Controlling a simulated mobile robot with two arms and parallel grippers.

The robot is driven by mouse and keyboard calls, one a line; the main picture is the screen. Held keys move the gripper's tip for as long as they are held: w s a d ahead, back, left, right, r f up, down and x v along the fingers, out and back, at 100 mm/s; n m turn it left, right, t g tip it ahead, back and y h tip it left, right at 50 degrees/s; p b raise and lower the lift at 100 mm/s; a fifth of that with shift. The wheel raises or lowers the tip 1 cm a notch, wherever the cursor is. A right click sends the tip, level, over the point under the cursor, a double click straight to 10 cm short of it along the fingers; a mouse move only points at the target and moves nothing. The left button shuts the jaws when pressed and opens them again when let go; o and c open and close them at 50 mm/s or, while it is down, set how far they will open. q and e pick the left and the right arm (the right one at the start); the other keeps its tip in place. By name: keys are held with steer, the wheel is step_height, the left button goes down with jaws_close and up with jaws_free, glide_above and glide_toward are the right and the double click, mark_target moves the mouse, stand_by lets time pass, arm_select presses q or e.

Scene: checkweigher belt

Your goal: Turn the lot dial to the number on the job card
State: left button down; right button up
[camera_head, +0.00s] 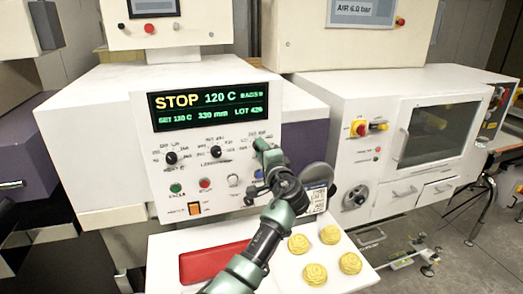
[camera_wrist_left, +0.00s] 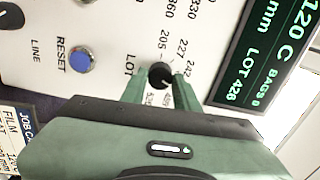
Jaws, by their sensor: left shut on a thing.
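The lot dial (camera_wrist_left: 160,72) is a small black knob on the white panel, with printed numbers such as 205, 227 and 242 around it. My left gripper (camera_wrist_left: 160,88) has its green fingers on either side of the knob and is shut on it. In the head view the left gripper (camera_head: 266,152) hides the dial. The display (camera_head: 213,106) reads STOP, 120 C, 330 mm and LOT 426. The job card (camera_head: 315,198) is small in the head view, partly covered by my arm. In the wrist view the card (camera_wrist_left: 18,135) is cut off and its lot number is unreadable.
Two other black knobs, the left one (camera_head: 171,158) and the middle one (camera_head: 215,152), sit on the same panel. A blue RESET button (camera_wrist_left: 82,61) is near the dial.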

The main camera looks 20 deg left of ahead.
arm_select(q)
steer(key=shift+r, duration=0.2)
steer(key=c, duration=1.2)
jaws_free()
steer(key=shift+o, duration=0.7)
steer(key=shift+w+f, duration=0.1)
steer(key=shift+f, duration=0.05)
steer(key=b+v, duration=0.3)
steer(key=v, duration=0.4)
steer(key=shift+s+d, duration=0.2)
steer(key=shift+s, duration=0.15)
